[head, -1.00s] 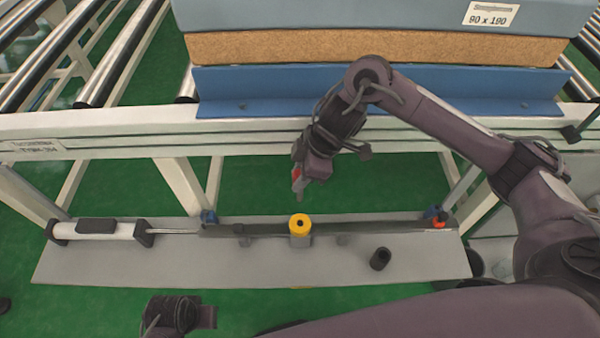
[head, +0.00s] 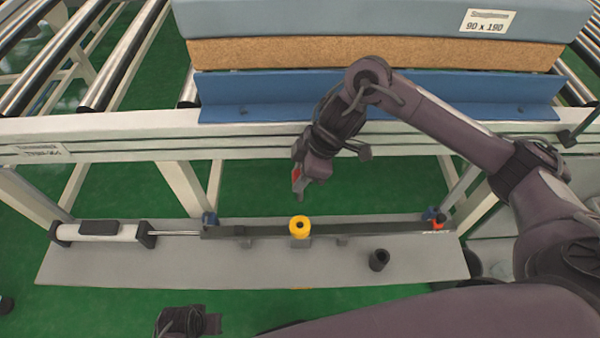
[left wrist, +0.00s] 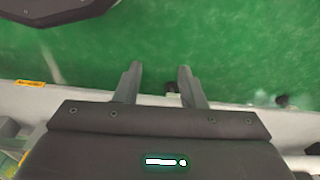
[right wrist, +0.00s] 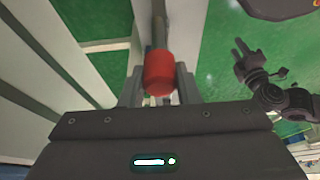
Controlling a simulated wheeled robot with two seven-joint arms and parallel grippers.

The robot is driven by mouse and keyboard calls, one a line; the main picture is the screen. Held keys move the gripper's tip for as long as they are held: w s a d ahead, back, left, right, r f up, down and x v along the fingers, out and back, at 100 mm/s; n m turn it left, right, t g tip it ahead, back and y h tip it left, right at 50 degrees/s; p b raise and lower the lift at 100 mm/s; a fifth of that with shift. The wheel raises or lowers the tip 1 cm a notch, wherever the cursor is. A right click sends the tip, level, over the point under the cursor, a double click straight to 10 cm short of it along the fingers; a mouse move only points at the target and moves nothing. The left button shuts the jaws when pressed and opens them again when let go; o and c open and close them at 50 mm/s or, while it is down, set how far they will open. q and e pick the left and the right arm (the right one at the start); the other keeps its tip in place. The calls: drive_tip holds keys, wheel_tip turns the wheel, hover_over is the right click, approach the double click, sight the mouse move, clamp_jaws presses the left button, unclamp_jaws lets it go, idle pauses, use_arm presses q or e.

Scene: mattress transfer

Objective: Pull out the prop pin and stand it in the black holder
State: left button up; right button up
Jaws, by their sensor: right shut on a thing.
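My right gripper (head: 298,188) hangs in front of the white frame, above and behind the yellow knob. It is shut on a red-headed pin (right wrist: 159,76), whose grey shaft extends away from the fingers in the right wrist view; only a little red shows in the head view. The black holder (head: 379,260) is a small open cup standing on the grey shelf, to the right of and nearer than that gripper. My left gripper (left wrist: 157,78) is open and empty, low at the bottom left of the head view (head: 190,322).
A dark bar with a yellow knob (head: 299,227) and a white cylinder (head: 100,232) lies along the grey shelf (head: 200,268). An orange part (head: 438,222) sits at its right end. Behind are the white frame, a blue rail (head: 370,98) and a mattress (head: 330,54).

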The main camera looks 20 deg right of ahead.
drive_tip(key=shift+r, duration=0.3)
drive_tip(key=shift+r+p, duration=0.15)
drive_tip(key=shift+p, duration=0.3)
drive_tip(key=shift+r+p, duration=0.3)
drive_tip(key=shift+p, duration=0.05)
drive_tip(key=shift+r+p, duration=0.25)
drive_tip(key=shift+p, duration=0.05)
drive_tip(key=shift+r, duration=0.2)
drive_tip(key=shift+r+p, duration=0.2)
drive_tip(key=shift+p, duration=0.25)
drive_tip(key=shift+r+p, duration=0.25)
drive_tip(key=shift+p, duration=0.05)
drive_tip(key=shift+r+p, duration=0.75)
drive_tip(key=shift+p, duration=0.1)
drive_tip(key=shift+r+p, duration=0.55)
drive_tip(key=shift+p, duration=0.05)
use_arm(q)
drive_tip(key=s+a+f, duration=0.4)
drive_tip(key=s+f, duration=0.6)
drive_tip(key=f, duration=0.1)
drive_tip(key=shift+f, duration=0.25)
drive_tip(key=shift+w, duration=0.1)
